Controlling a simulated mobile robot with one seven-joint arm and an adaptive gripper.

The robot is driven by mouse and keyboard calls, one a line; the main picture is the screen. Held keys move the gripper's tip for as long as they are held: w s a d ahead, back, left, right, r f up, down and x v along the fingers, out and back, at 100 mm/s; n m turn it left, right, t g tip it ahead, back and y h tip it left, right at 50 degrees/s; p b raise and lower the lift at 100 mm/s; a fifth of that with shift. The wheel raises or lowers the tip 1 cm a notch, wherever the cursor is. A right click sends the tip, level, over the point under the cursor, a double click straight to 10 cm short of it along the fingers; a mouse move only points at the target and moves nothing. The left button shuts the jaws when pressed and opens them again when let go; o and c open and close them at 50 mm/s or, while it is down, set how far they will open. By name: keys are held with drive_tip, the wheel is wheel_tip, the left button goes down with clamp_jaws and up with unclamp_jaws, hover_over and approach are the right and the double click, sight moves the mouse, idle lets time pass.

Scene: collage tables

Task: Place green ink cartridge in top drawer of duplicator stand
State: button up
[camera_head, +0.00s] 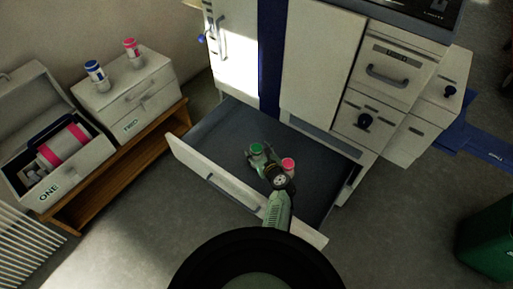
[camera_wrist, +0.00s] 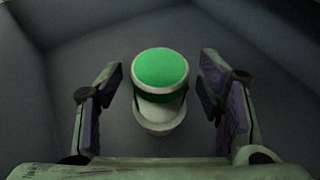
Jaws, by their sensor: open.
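The green ink cartridge (camera_wrist: 160,70) stands upright on a dark grey drawer floor in the wrist view, with a green cap and a white body. My gripper (camera_wrist: 162,95) is open around it, one finger on each side, with gaps between the fingers and the cartridge. In the head view the green cartridge (camera_head: 256,149) shows in the open lower drawer (camera_head: 215,183) of the white duplicator stand (camera_head: 320,65), at the end of my gripper (camera_head: 259,157). A drawer front with a grey handle (camera_head: 385,75) sits higher on the stand and looks shut.
A pink-capped cartridge (camera_head: 289,164) stands in the same drawer, close beside my gripper. At left, a wooden bench (camera_head: 150,135) holds an open box (camera_head: 75,180) marked ONE and a box (camera_head: 150,105) marked TWO with blue (camera_head: 95,72) and pink (camera_head: 131,48) cartridges. A green bin (camera_head: 487,240) stands at right.

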drive_tip(key=p+v, duration=0.5)
drive_tip(key=v, duration=0.5)
drive_tip(key=shift+s+d+r, duration=0.1)
drive_tip(key=shift+d, duration=0.05)
